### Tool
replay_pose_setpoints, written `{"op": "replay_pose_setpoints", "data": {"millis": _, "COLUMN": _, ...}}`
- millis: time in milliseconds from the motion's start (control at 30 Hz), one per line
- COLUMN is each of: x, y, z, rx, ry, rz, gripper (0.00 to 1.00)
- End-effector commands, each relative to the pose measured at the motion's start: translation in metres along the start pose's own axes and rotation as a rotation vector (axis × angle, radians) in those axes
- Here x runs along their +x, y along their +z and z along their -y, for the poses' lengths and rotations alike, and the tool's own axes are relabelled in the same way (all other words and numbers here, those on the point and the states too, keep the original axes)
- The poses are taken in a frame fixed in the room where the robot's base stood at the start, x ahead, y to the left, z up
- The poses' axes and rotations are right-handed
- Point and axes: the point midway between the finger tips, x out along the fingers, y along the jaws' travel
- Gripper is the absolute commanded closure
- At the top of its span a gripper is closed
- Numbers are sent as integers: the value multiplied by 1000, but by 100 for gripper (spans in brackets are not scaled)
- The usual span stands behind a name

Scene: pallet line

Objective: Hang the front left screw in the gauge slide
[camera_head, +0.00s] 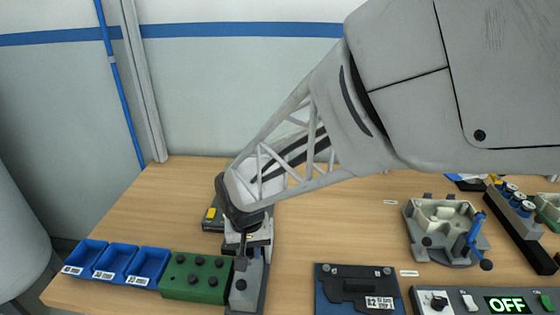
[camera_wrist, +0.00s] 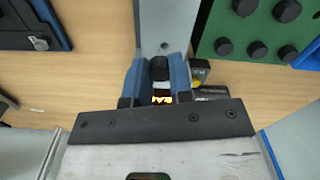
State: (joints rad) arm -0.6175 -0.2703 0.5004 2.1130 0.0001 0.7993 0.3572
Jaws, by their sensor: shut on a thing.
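My gripper (camera_head: 241,250) points down over the gauge. In the wrist view its two blue fingers (camera_wrist: 158,78) are shut on a screw with a dark round head (camera_wrist: 159,68). The gauge slide (camera_head: 249,295) is a light grey strip under and in front of the gripper; it also shows in the wrist view (camera_wrist: 167,25). Whether the held screw touches the slide is hidden. The green screw block (camera_head: 197,291) stands to the left with several dark screw heads; it also shows in the wrist view (camera_wrist: 262,30).
Blue bins (camera_head: 117,262) stand left of the green block. A dark blue plate (camera_head: 330,301) lies right of the slide. A grey fixture with a blue lever (camera_head: 473,232) and a control panel reading OFF (camera_head: 507,304) are further right. The table behind the gauge is mostly clear.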

Motion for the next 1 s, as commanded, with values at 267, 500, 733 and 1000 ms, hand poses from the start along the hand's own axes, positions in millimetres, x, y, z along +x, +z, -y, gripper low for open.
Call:
{"op": "replay_pose_setpoints", "data": {"millis": 267, "x": 1, "y": -11, "z": 4, "rx": 0, "ry": 0, "rz": 0, "gripper": 100}}
{"op": "replay_pose_setpoints", "data": {"millis": 500, "x": 1, "y": -11, "z": 4, "rx": 0, "ry": 0, "rz": 0, "gripper": 100}}
{"op": "replay_pose_setpoints", "data": {"millis": 733, "x": 16, "y": -10, "z": 4, "rx": 0, "ry": 0, "rz": 0, "gripper": 100}}
{"op": "replay_pose_setpoints", "data": {"millis": 1000, "x": 36, "y": -10, "z": 4, "rx": 0, "ry": 0, "rz": 0, "gripper": 100}}
